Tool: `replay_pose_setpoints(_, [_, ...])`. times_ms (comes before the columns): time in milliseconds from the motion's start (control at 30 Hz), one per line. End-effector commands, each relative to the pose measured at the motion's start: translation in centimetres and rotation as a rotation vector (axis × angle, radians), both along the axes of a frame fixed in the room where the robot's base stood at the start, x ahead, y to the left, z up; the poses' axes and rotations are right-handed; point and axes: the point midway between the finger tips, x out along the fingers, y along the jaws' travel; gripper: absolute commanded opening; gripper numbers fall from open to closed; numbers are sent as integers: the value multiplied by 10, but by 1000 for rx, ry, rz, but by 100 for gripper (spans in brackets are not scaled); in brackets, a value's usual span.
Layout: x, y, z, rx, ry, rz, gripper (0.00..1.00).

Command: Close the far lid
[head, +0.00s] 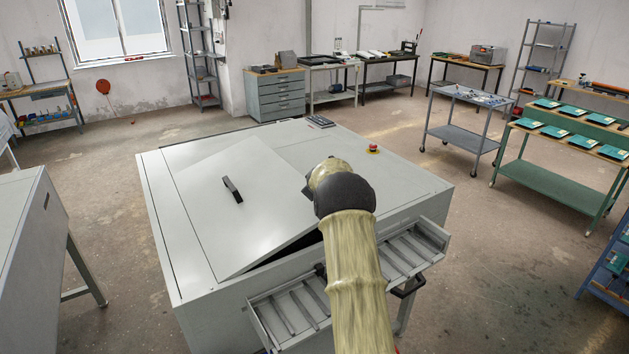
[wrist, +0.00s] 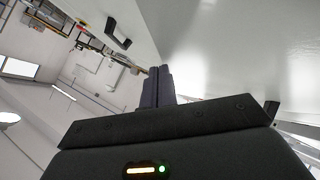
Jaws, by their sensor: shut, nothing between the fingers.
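A large grey machine (head: 156,215) stands in the middle of the head view. A flat grey lid (head: 190,172) with a black handle (head: 232,190) lies at a slant on its top left, partly raised. A dark gap shows under its front right edge. My arm covers part of the top to the right of the lid, so I cannot tell how any second lid there stands. My gripper is hidden in the head view. In the wrist view my gripper (wrist: 159,74) is shut and empty, close to a pale panel (wrist: 235,45). A black handle (wrist: 118,33) shows beyond the fingertips.
Two slotted drawers, left (head: 292,312) and right (head: 412,250), stick out from the machine's front. A red button (head: 373,149) sits on its far right top. A grey cabinet (head: 20,240) stands at left, a trolley (head: 462,135) at right. Open floor surrounds the machine.

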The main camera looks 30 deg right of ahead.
Motion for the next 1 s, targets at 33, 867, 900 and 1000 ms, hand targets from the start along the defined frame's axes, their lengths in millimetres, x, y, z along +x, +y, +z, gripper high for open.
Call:
replay_pose_setpoints(33, [0,-3,-12,-1,2,-1,0])
replay_pose_setpoints(867, [1,-14,-57,0,0,0,0])
replay_pose_setpoints(900, [1,-14,-57,0,0,0,0])
replay_pose_setpoints(1000, [1,-14,-53,0,0,0,0])
